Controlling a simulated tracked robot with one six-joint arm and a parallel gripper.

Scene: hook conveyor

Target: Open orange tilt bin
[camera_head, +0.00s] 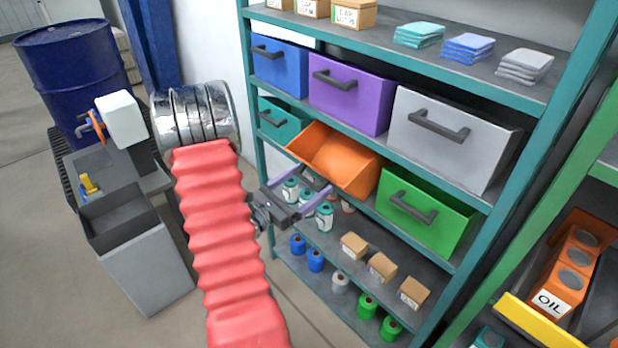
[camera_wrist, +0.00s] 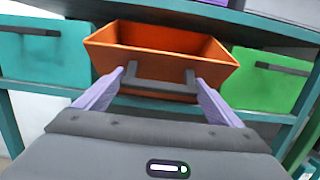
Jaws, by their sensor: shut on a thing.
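The orange tilt bin (camera_head: 338,158) sits in the shelf's middle row, between a teal bin and a green bin. It is tilted out toward me, with its open top and inside showing. In the wrist view the orange bin (camera_wrist: 160,50) is straight ahead, with its dark handle (camera_wrist: 150,86) on the front. My gripper (camera_head: 318,194) is at the bin's front. In the wrist view my gripper's two purple fingers (camera_wrist: 158,80) are at the two ends of the handle and shut on it. In the head view the handle is hidden.
The green bin (camera_head: 425,213) and teal bin (camera_head: 280,125) flank it, with blue, purple and grey bins above. Spools and small boxes (camera_head: 382,267) stand on the shelf below. A bench with a grey container (camera_head: 125,215) and a blue barrel (camera_head: 75,75) are at left.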

